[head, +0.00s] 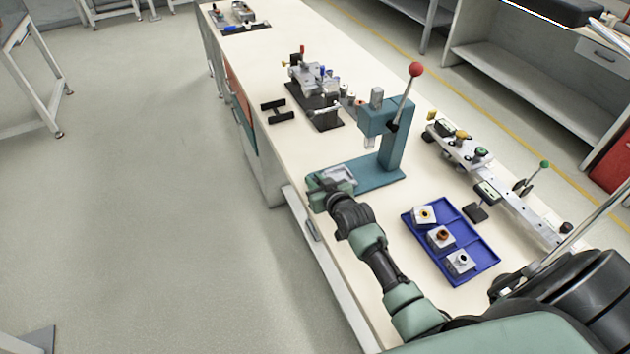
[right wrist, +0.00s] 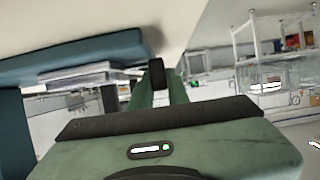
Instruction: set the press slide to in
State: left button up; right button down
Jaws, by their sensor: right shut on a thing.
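The teal press (head: 389,150) stands on the bench with a red-knobbed lever (head: 415,69) raised. Its pale metal press slide (head: 339,173) shows at the left end of the base, out to the left of the ram (head: 370,141). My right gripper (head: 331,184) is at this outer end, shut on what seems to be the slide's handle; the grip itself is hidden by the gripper. In the right wrist view, the slide's pale plates (right wrist: 85,76) show beside the gripper (right wrist: 158,85). My left gripper is not in view.
A blue tray (head: 477,247) with several small blocks lies right of my forearm. A grey fixture (head: 316,88) stands behind the press, with a black bracket (head: 277,110) beside it. A long rail with a green-knobbed lever (head: 544,164) runs along the bench's right side.

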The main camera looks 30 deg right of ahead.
aim_at(339, 168)
dwell(0.4)
jog(key=d, duration=0.6)
jog(key=d+b, duration=0.1)
jog(key=d, duration=0.2)
jog(key=shift+s, duration=0.3)
jog(key=shift+a, duration=0.1)
jog(key=c, duration=1.4)
grip_release()
jog(key=shift+d, duration=0.2)
jog(key=shift+o, duration=0.2)
jog(key=shift+a, duration=0.1)
